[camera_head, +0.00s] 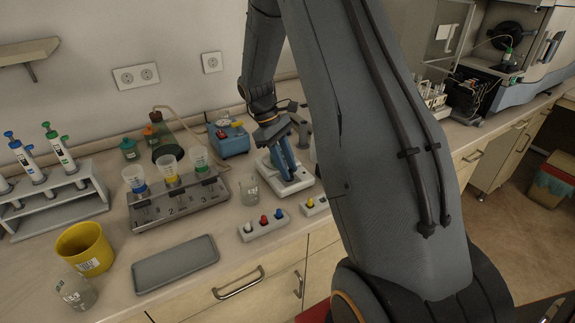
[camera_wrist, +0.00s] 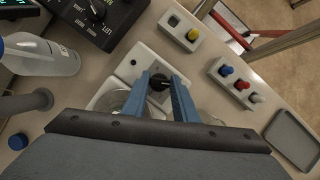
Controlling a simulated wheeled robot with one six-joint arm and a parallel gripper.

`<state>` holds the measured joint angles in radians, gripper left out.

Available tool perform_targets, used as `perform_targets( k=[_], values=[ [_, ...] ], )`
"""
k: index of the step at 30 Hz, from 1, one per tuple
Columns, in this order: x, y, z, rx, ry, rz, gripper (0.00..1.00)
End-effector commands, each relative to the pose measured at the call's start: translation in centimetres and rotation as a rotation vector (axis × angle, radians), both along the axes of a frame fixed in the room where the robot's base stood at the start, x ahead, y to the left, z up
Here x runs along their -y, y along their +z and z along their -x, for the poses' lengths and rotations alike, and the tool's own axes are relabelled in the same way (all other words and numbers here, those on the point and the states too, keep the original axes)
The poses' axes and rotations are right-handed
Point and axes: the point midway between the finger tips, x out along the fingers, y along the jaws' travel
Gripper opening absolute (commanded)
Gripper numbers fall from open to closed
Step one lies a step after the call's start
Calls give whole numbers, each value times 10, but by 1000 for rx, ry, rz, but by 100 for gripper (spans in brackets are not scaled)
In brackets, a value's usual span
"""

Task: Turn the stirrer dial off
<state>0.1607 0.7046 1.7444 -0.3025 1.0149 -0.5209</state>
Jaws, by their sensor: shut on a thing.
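The stirrer is a white device (camera_head: 291,187) on the bench, and its pale top also shows in the wrist view (camera_wrist: 140,58). Its black dial (camera_wrist: 158,81) is between the two blue fingers of my gripper (camera_wrist: 160,84) in the wrist view. My gripper is shut on the dial, with a finger on each side. In the head view my gripper (camera_head: 283,158) points down onto the stirrer, and the dial is hidden there. The dial's markings cannot be read.
A glass beaker (camera_head: 250,189) stands left of the stirrer. A block with coloured knobs (camera_head: 264,225) and a smaller block (camera_head: 314,205) lie in front. A blue device (camera_head: 229,139) stands behind. A wash bottle (camera_wrist: 40,55) is close by in the wrist view.

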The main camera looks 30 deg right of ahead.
Motion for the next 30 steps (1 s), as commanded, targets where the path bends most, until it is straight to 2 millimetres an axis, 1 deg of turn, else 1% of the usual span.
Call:
perform_targets(
  k=[6, 12, 18, 30],
  values=[
    [-1, 1, 1, 0, 145, 0, 3],
    [-1, 1, 1, 1, 228, 1, 3],
    [-1, 0, 1, -1, 266, 1, 3],
    [-1, 0, 1, -1, 274, 1, 3]
  ],
)
